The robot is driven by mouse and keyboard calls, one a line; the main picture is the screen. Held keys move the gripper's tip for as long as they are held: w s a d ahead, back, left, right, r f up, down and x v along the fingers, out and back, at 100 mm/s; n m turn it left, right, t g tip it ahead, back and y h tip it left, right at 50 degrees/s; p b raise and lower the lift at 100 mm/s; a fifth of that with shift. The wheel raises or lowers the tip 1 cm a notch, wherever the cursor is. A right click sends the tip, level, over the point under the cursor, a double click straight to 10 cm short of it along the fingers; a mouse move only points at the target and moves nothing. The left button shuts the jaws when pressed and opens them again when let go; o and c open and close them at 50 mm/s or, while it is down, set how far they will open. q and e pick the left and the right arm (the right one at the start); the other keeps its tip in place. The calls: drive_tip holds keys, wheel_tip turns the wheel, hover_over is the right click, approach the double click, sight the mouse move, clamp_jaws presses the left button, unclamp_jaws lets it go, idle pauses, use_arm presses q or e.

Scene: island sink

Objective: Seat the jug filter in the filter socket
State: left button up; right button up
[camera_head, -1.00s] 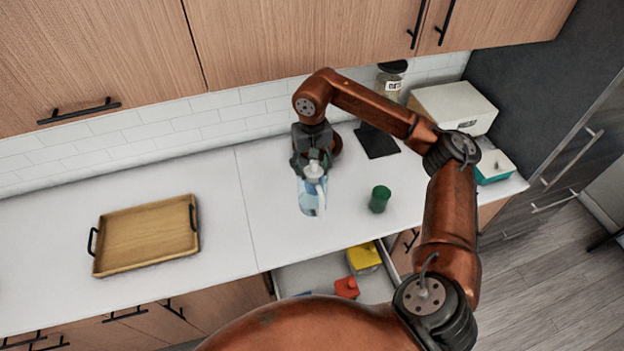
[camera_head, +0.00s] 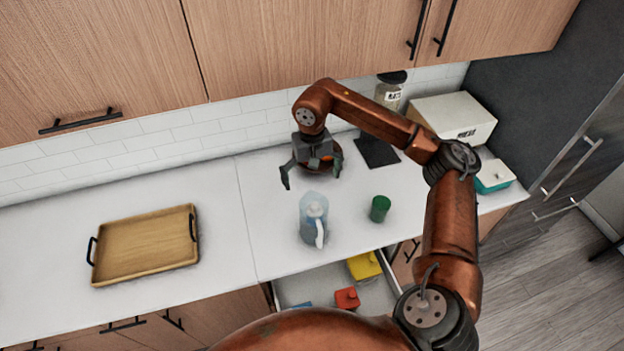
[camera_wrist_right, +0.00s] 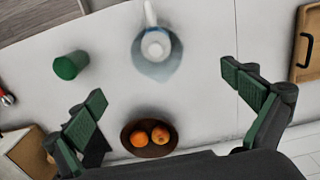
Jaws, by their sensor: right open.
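A clear bluish jug (camera_head: 306,226) with a white handle stands upright on the white counter. A pale, rounded piece, apparently the jug filter (camera_head: 315,209), sits in its top. The wrist view shows the jug (camera_wrist_right: 158,69) from above with the round white filter top (camera_wrist_right: 155,44) inside its rim. I cannot tell how deep the filter sits, and the socket is hidden under it. My right gripper (camera_head: 311,175) is open and empty, above and behind the jug, apart from it. Its spread fingers also show in the wrist view (camera_wrist_right: 163,88). My left gripper is not in view.
A green cup (camera_head: 379,209) stands right of the jug. A fruit bowl (camera_wrist_right: 133,149) lies behind it, below my right gripper. A wooden tray (camera_head: 145,244) is at left. An open drawer (camera_head: 325,281) holds coloured items in front. Counter between tray and jug is clear.

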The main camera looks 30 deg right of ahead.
wheel_tip(320, 180, up, 12)
idle(0.7)
